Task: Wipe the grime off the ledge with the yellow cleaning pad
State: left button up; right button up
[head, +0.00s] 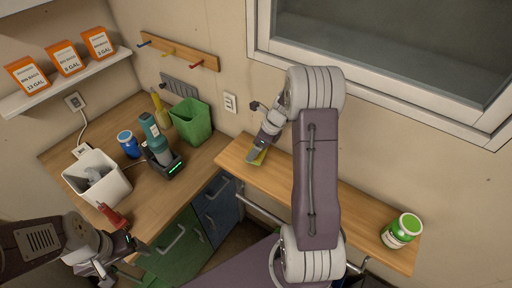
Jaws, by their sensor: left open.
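The wooden ledge (352,205) runs along the wall below the window. The yellow cleaning pad (259,157) shows as a small patch near the ledge's left end, at the fingertips of my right gripper (254,152). The gripper hides most of the pad, and I cannot tell whether its jaws are closed on it. My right arm crosses the middle of the view and covers part of the ledge. I make out no clear grime on the visible wood. My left gripper (118,262) is open at the lower left, in front of the counter, with nothing seen in it.
The left counter (150,205) holds a white bin (97,180), a red-handled item (111,214), a blue jar (129,144), a teal bottle (154,137) and a green bin (192,122). Hooks (180,52) are above.

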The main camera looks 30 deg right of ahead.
jog(key=shift+r+p, duration=0.35)
jog(key=shift+r, duration=0.35)
jog(key=shift+p+v, duration=1.1)
jog(key=shift+w+a+r+p, duration=0.2)
jog(key=shift+r+p, duration=0.3)
jog(key=shift+r, duration=0.05)
jog(key=shift+f, duration=0.1)
